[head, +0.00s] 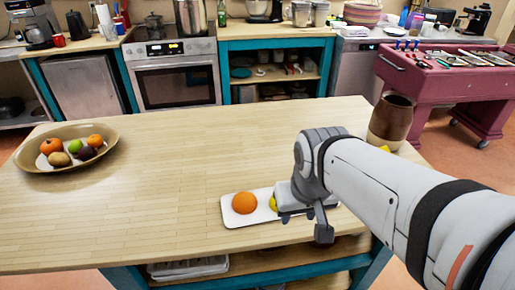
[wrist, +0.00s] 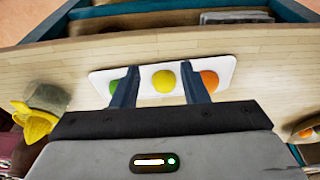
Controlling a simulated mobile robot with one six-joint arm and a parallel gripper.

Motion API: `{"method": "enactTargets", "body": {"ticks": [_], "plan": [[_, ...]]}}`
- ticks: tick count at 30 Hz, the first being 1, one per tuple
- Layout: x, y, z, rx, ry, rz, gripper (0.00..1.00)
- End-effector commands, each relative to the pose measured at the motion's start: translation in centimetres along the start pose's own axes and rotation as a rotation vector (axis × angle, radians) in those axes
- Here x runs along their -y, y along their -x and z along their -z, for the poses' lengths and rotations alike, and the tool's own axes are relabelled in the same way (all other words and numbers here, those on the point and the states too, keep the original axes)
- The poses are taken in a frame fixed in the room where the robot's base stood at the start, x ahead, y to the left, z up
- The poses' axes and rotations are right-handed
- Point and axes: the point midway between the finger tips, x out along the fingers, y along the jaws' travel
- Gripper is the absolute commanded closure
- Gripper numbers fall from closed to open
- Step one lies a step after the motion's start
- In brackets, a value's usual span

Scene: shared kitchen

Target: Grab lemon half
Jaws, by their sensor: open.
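The lemon half shows in the wrist view as a round yellow piece (wrist: 164,81) in the middle of a white tray (wrist: 222,64). In the head view only a yellow sliver of it (head: 273,203) shows beside my gripper (head: 304,224), on the same tray (head: 232,219). In the wrist view my gripper (wrist: 158,88) is open and empty, one finger to each side of the yellow piece in the picture. Whether the fingers are level with it or above it, I cannot tell. A green piece (wrist: 120,86) and an orange piece (wrist: 209,81) flank it.
The orange fruit (head: 244,202) sits at the tray's left end in the head view. A fruit bowl (head: 35,172) stands at the table's far left. A brown vase (head: 391,120) stands at the right, with something yellow (head: 385,149) near it. The middle of the table is bare.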

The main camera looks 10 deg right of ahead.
Motion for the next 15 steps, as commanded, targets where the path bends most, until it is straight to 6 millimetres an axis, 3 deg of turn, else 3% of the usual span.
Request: {"method": "enactTargets", "body": {"ticks": [5, 15], "plan": [[-0.5, -0.3, 0.8, 0.025, 0.08, 0.017, 0.45], [-1.2, -2.5, 5.9, 0.088, 0.689, 0.209, 0.45]]}}
